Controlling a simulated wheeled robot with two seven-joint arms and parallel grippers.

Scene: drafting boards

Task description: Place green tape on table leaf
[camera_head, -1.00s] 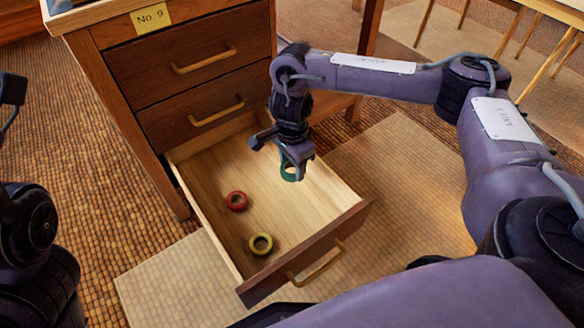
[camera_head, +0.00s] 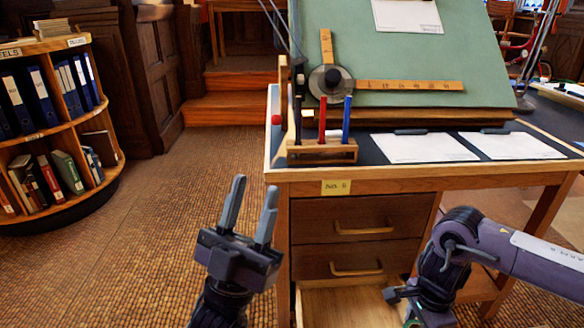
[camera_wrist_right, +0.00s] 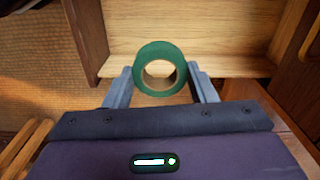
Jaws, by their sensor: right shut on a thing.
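The green tape (camera_wrist_right: 141,83) is a roll with its round hole facing the camera in the right wrist view. My right gripper (camera_wrist_right: 160,84) is shut on it, one finger on each side, above the open drawer (camera_wrist_right: 228,62). In the head view, a sliver of the green tape (camera_head: 413,323) shows at the bottom edge below my right wrist. My left gripper (camera_head: 252,212) points up in front of the desk, its two fingers apart with nothing between them. The table leaf is not one I can tell for certain; the desk top (camera_head: 372,172) is in view.
The desk top carries a pen rack (camera_head: 322,153), white papers (camera_head: 424,148) and a green tilted drawing board (camera_head: 400,60). Two closed drawers (camera_head: 342,218) sit above the open one. A round bookshelf (camera_head: 60,132) stands at the left. The floor between is clear.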

